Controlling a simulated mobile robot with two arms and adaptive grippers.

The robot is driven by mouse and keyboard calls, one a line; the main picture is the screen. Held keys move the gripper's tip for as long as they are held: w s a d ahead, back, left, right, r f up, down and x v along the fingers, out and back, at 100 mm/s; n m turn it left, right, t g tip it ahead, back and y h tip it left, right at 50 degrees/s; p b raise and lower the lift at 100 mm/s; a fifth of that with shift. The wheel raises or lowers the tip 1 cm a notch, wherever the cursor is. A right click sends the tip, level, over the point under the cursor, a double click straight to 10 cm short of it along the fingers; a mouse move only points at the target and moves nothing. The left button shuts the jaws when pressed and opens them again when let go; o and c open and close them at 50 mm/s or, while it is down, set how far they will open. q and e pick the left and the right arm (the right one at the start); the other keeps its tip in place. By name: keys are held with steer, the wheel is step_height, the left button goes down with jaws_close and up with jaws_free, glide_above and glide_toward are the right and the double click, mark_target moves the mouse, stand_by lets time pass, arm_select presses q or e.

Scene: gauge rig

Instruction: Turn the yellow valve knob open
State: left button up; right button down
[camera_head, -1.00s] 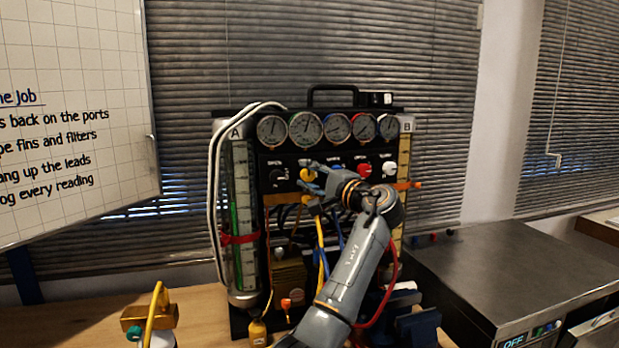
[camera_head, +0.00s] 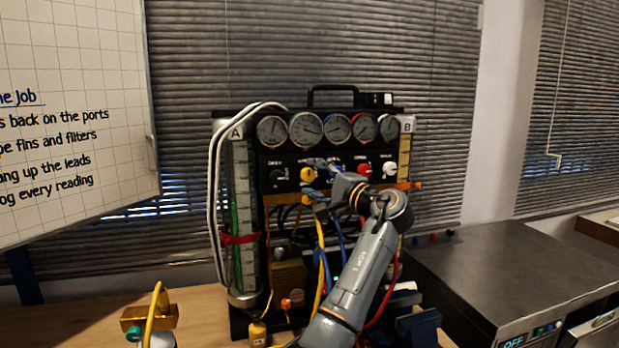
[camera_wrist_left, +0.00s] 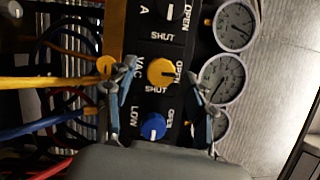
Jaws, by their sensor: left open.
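The yellow valve knob (camera_head: 307,174) is on the black panel under the row of gauges. In the left wrist view the yellow knob (camera_wrist_left: 161,71) sits beside the VAC label, with OPEN and SHUT printed around it. Its raised marker appears to face the OPEN side. My left gripper (camera_head: 318,178) is close to the knob at its lower right in the head view. In the wrist view the left gripper (camera_wrist_left: 160,98) is open, its fingers apart on either side of the knob's column, and I see no contact. My right gripper is not in view.
The blue knob (camera_wrist_left: 153,126) is close below the yellow one. A red knob (camera_head: 364,170) and a white knob (camera_head: 390,168) are farther right. Yellow, blue and red hoses hang under the panel. A metal-topped unit (camera_head: 510,270) stands at the right.

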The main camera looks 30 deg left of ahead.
arm_select(q)
steer(key=v, duration=1)
